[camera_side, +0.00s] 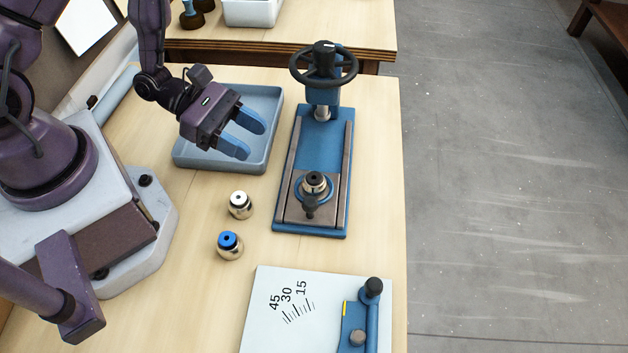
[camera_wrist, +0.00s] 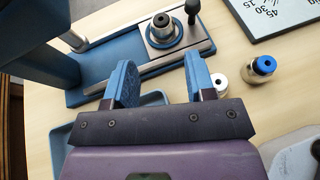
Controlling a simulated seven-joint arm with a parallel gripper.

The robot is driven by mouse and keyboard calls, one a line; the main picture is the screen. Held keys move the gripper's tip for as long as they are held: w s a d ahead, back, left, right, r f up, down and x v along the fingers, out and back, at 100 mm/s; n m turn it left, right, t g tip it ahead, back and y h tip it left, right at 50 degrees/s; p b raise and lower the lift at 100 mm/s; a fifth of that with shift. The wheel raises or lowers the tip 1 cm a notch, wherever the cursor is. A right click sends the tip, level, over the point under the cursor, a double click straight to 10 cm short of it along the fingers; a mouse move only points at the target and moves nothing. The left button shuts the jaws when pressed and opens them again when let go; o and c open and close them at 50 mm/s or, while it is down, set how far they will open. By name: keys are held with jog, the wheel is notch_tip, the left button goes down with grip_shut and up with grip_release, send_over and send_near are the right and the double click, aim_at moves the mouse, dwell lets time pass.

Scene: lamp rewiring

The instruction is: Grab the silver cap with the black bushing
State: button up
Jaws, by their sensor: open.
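The silver cap with the black bushing (camera_side: 314,182) sits upright in the round blue seat of the blue press fixture (camera_side: 323,148). In the wrist view the cap (camera_wrist: 160,22) is beyond the fingertips, near the top. My gripper (camera_side: 249,137) is open and empty, with blue fingers, above the blue-grey tray and to the left of the press. In the wrist view both fingers (camera_wrist: 160,76) stand apart with bare table and press base showing between them.
A silver cap with a white top (camera_side: 240,204) and one with a blue top (camera_side: 229,245) stand on the table left of the press. The blue-grey tray (camera_side: 190,163) looks empty. The press handwheel (camera_side: 323,66) rises at the back. An angle plate (camera_side: 265,330) lies in front.

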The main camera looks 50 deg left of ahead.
send_near(315, 178)
jog(key=x, duration=0.3)
jog(key=shift+d+r, duration=0.1)
jog(key=shift+r, duration=0.1)
jog(key=shift+f+x, duration=0.1)
jog(key=shift+x, duration=1.4)
jog(key=shift+f+x, duration=0.15)
jog(key=shift+x, duration=1.35)
jog(key=shift+c, duration=0.2)
jog(key=c, duration=0.6)
